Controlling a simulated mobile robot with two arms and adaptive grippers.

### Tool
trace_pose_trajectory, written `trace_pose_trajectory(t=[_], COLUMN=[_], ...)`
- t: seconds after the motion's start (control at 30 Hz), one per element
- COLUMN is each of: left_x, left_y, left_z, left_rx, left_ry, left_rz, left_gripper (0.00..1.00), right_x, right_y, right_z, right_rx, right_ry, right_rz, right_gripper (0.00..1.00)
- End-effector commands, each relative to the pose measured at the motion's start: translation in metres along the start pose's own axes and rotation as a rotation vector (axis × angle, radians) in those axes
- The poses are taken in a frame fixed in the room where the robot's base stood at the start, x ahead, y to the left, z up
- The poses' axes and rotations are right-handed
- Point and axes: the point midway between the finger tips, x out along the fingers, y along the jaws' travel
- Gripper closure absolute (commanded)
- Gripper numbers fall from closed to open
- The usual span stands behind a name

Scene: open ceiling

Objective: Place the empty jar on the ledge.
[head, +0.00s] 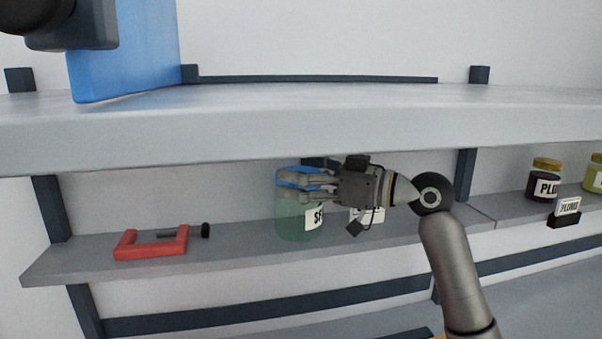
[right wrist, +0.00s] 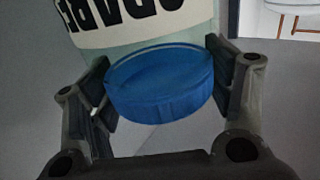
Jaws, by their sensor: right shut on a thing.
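The empty jar (head: 292,222) is pale green and see-through, with a blue lid and a white label. It stands upright at the grey ledge (head: 250,240) under the thick upper shelf; I cannot tell if its base touches. My right gripper (head: 283,181) reaches in from the right and is shut on the jar at its lid. In the right wrist view the blue lid (right wrist: 160,85) sits between the two fingers, with the label (right wrist: 125,18) beyond it. Part of the lid is hidden by the fingers in the head view. My left gripper does not show clearly.
A red bracket-shaped thing (head: 150,243) and a small black piece (head: 205,231) lie on the ledge to the left. A dark jar (head: 544,181) and a label stand (head: 566,213) are at the right. The upper shelf (head: 300,125) hangs close above the gripper.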

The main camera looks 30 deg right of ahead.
Motion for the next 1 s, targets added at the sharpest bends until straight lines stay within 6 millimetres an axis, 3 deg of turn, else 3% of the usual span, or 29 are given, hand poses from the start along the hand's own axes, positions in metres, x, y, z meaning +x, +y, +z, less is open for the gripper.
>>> trace_pose_trajectory(t=[0.17,0.2,0.37,0.77,1.0], left_x=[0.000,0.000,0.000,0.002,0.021], left_y=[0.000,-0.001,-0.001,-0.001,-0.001], left_z=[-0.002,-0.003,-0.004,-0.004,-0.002], left_rx=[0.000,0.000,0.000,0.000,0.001], left_ry=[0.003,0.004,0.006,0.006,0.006], left_rz=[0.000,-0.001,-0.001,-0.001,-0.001], left_gripper=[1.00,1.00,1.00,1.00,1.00], right_x=[0.000,0.000,0.000,-0.003,-0.040], right_y=[0.000,0.000,0.000,0.001,0.001], right_z=[0.000,0.001,0.001,0.002,0.005], right_rx=[0.000,0.001,0.001,0.000,-0.002], right_ry=[0.002,-0.001,-0.001,-0.001,-0.002], right_rz=[0.000,0.000,0.000,0.001,0.004], right_gripper=[0.75,0.22,0.03,0.03,0.03])
